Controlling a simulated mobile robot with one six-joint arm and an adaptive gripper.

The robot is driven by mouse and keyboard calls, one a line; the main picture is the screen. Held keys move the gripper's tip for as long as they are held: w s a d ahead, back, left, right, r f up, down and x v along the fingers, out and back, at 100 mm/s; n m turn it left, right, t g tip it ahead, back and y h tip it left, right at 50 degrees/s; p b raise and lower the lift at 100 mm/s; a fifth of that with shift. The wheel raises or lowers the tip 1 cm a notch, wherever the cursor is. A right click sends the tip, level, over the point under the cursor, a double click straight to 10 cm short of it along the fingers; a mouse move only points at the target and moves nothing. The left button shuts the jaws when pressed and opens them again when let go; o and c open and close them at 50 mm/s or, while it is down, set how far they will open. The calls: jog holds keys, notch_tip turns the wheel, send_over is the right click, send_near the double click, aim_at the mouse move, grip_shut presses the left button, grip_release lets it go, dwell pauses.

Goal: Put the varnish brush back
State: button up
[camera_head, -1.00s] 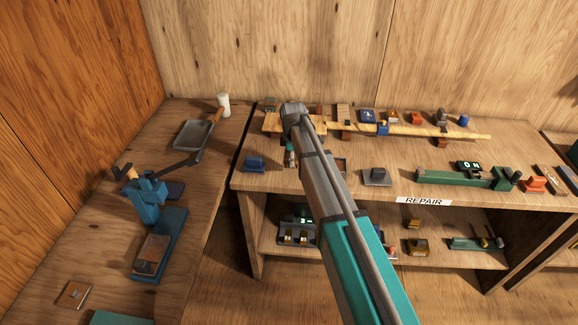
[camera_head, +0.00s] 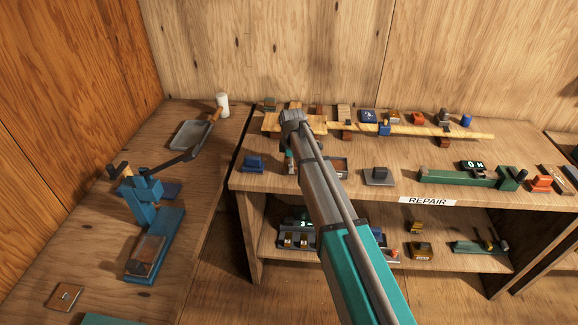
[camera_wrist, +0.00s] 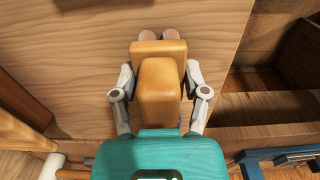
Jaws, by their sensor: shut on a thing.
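My gripper (camera_wrist: 160,82) is shut on a tan-orange, block-shaped thing (camera_wrist: 159,95) with a wider tan bar at its far end. It looks like the varnish brush, but I cannot see bristles for sure. Two pinkish-brown rounded ends (camera_wrist: 159,34) show just beyond the bar. Grey fingers lie on both sides of the held thing. In the head view, my arm reaches over the repair bench (camera_head: 330,185), and its grey end covers the fingers and the held thing.
A long wooden strip (camera_head: 440,132) with small items lies along the bench's back. A small bottle (camera_head: 290,160) and a blue block (camera_head: 253,163) stand near my arm's end. A green tool (camera_head: 460,178) lies to the right. A blue vise (camera_head: 145,200) and a grey pan (camera_head: 188,136) sit on the left counter.

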jog(key=shift+f, duration=0.2)
jog(key=o, duration=1)
jog(key=shift+r, duration=0.15)
notch_tip(320, 180, up, 12)
jog(key=p, duration=1.2)
dwell(0.5)
